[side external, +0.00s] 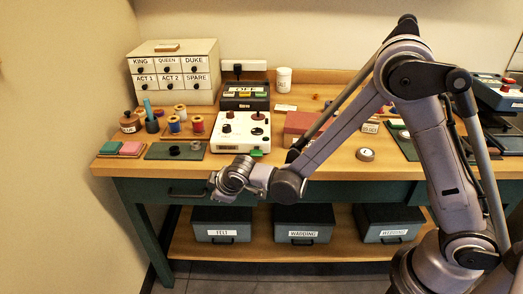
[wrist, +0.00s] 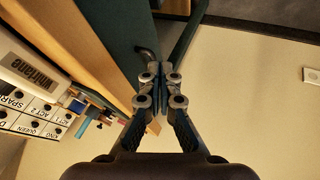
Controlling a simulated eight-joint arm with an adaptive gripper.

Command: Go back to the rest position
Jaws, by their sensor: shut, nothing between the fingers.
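My gripper (side external: 218,188) hangs just in front of the table's front edge, at about the height of the drawer, with nothing held. In the wrist view my gripper (wrist: 161,103) has its fingertips together and empty. The wooden table (side external: 280,167) stands behind it in the side external view. The arm reaches in from the right, with its elbow high above the table.
A drawer handle (side external: 187,192) is close to the left of my gripper; it also shows in the wrist view (wrist: 147,55). A white box with knobs (side external: 229,139) stands near the table front. Labelled bins, including FELT (side external: 221,222), sit on the lower shelf (side external: 255,247).

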